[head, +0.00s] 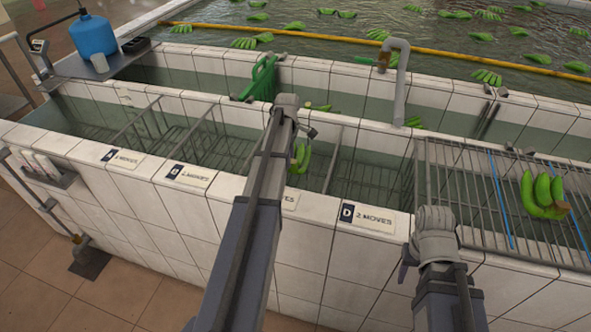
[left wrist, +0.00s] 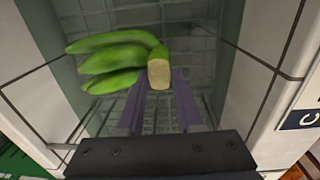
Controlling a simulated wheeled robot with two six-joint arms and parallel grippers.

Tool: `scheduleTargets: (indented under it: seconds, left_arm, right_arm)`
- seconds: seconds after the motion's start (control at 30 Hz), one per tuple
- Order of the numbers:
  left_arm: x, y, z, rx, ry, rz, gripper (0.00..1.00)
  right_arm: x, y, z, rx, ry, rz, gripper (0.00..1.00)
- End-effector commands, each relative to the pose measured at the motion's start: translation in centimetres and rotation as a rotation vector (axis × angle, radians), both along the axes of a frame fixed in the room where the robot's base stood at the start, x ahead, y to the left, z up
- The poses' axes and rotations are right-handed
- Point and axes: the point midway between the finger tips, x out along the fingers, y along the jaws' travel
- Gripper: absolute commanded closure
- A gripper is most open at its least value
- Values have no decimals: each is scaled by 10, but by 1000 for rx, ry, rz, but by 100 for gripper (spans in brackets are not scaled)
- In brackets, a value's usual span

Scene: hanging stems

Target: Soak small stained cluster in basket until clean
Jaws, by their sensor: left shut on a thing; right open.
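My left gripper (left wrist: 158,108) is shut on the pale cut crown of a small green banana cluster (left wrist: 112,62). It holds the cluster over or in a tiled trough bay. In the head view the cluster (head: 299,158) shows just past my left arm, whose wrist hides the gripper fingers. I see no clear stain on the visible fruit.
Another banana cluster (head: 543,195) with a brownish end lies on a wire rack (head: 470,185) at right. Trough bays carry labels, including B (head: 188,174) and D (head: 366,217). A grey pipe (head: 399,85) rises behind. Loose bananas float in the large pool (head: 350,40).

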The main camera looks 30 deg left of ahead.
Motion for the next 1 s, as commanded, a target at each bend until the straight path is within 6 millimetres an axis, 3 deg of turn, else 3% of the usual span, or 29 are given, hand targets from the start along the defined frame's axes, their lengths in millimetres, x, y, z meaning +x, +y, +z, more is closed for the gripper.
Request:
scheduleTargets:
  seconds: [0.03,1.0]
  left_arm:
    - [0,0,9,0,-1,0,100]
    - [0,0,86,0,-1,0,100]
  right_arm:
    - [0,0,9,0,0,0,50]
    - [0,0,86,0,0,1,50]
